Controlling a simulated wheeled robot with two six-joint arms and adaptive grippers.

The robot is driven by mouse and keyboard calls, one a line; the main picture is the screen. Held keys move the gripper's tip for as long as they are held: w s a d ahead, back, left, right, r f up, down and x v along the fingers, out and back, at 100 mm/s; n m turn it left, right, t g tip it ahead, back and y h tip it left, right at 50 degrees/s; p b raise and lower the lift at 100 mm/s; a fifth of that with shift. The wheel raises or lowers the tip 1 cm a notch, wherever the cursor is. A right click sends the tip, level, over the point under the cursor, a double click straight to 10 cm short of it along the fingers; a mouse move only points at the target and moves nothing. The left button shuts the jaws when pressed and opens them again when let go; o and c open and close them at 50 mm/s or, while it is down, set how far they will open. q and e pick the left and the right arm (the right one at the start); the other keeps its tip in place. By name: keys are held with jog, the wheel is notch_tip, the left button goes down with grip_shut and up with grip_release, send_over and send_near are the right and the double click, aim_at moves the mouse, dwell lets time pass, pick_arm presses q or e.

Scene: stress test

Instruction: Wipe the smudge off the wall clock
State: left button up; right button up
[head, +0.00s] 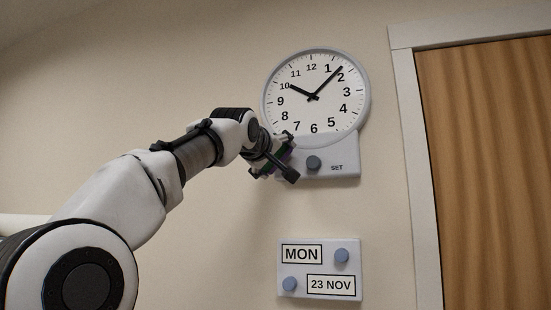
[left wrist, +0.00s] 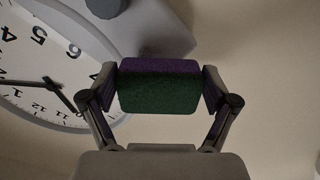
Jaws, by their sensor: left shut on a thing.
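The round wall clock (head: 318,112) has a white face, black numerals and a grey rim. No smudge stands out on its face in the head view; the lower left rim is partly behind my arm. My left gripper (head: 284,160) is at the clock's lower left edge, in front of the panel below the face. It is shut on a green and purple sponge (left wrist: 158,88), which sits between both fingers in the left wrist view. That view shows part of the clock (left wrist: 50,70) upside down on the left, apart from the sponge in the picture. My right gripper is out of view.
A panel (head: 345,163) with a grey knob (head: 314,162) marked SET sits under the clock face. Below is a date plate (head: 320,263) reading MON and 23 NOV, with two blue knobs. A wooden door (head: 490,170) with a pale frame (head: 410,130) is to the right.

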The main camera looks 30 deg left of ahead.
pick_arm(q)
jog(key=shift+p+x, duration=0.7)
jog(key=shift+x, duration=0.25)
jog(key=shift+d, duration=0.1)
